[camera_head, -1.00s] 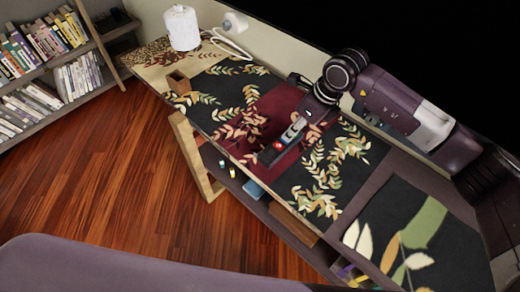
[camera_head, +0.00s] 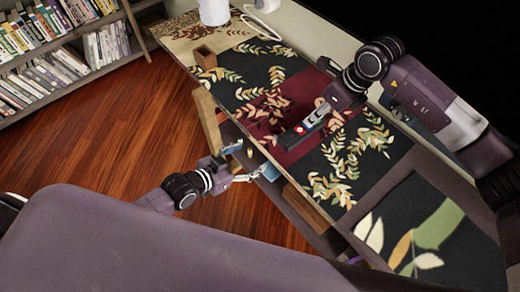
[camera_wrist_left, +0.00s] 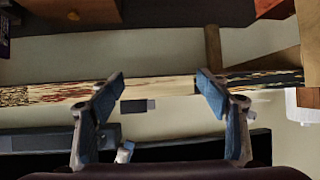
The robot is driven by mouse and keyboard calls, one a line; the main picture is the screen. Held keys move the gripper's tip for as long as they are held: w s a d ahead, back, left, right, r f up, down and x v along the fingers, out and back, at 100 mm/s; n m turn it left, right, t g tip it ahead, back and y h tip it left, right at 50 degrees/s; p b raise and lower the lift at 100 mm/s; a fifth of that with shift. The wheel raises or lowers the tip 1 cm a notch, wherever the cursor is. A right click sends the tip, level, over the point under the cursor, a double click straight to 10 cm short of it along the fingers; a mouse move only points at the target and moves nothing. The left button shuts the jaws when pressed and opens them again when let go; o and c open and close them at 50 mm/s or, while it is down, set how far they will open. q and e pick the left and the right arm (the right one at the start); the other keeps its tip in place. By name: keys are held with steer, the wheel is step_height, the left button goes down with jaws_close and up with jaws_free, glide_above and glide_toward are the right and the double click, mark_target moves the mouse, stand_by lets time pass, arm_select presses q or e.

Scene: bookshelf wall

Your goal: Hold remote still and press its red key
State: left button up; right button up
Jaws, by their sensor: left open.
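The remote (camera_head: 292,136) is a slim dark bar with a red key (camera_head: 299,129), over the dark red part of the patterned table cover in the head view. My right gripper (camera_head: 317,114) comes from the upper right and is shut on the remote's far end. I cannot tell whether the remote touches the table. My left gripper (camera_head: 250,160) is open and empty at the table's front edge, to the lower left of the remote and apart from it. Its two blue-padded fingers (camera_wrist_left: 162,90) are spread in the left wrist view, where I cannot make out the remote.
The long table (camera_head: 385,190) has a leafy cover and lower shelves. A wooden box (camera_head: 205,57) and a white cylinder (camera_head: 213,12) stand at its far end. A bookshelf (camera_head: 60,62) is at the upper left. The wooden floor (camera_head: 110,130) is open.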

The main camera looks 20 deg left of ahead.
arm_select(q)
steer(key=m+h, duration=0.1)
steer(key=h, duration=0.1)
glide_toward(281, 143)
steer(key=w, duration=0.1)
steer(key=x, duration=0.8)
steer(key=shift+d+f, duration=0.2)
steer(key=shift+f, duration=0.05)
steer(key=c, duration=1.4)
arm_select(e)
jaws_close()
